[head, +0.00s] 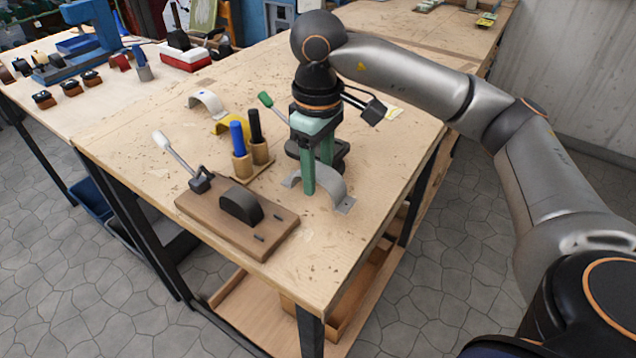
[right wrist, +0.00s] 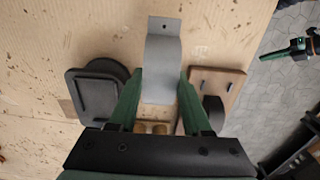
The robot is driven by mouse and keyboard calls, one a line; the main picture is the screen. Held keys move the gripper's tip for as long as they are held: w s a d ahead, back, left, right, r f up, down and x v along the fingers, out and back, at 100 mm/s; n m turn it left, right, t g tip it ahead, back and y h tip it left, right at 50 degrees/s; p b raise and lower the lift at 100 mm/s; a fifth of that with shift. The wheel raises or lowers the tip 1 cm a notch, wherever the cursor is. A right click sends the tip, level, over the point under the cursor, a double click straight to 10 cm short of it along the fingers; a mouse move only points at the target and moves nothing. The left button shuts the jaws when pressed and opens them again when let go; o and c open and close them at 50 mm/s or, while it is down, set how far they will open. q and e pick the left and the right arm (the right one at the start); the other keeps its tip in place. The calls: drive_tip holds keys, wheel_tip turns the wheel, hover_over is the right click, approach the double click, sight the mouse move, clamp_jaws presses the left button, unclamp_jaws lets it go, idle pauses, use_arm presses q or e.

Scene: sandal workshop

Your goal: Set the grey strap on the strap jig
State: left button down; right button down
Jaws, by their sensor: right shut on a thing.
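The grey strap (head: 338,188) is a curved band with flat, holed ends. My right gripper (head: 312,178) points down with its green fingers shut across the strap's middle. In the right wrist view the strap (right wrist: 162,65) shows between the two fingers (right wrist: 160,95). I cannot tell whether the strap still touches the table. The strap jig (head: 232,222) is a wooden board with a black half-round form (head: 241,205), pins and a white-handled clamp, apart from the strap, to its left. What looks like my left gripper (right wrist: 290,50) is at the right edge of the right wrist view, its opening unclear.
Blue and black handled tools stand in a wooden holder (head: 254,163) behind the jig. A white strap (head: 208,101) and a partly hidden yellow strap (head: 222,125) lie farther back. A black green-handled device (head: 338,150) stands behind my right gripper. The table's front right corner is clear.

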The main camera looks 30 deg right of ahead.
sight(318, 172)
drive_tip(key=shift+f, duration=1.55)
drive_tip(key=shift+f, duration=0.15)
drive_tip(key=c, duration=0.8)
unclamp_jaws()
drive_tip(key=shift+b, duration=0.3)
drive_tip(key=o, duration=0.5)
drive_tip(key=shift+c, duration=0.2)
drive_tip(key=shift+r+p, duration=0.2)
drive_tip(key=shift+p, duration=0.1)
wheel_tip(318, 172, up, 11)
drive_tip(key=shift+f+p, duration=0.1)
drive_tip(key=shift+p, duration=0.7)
drive_tip(key=shift+r, duration=0.6)
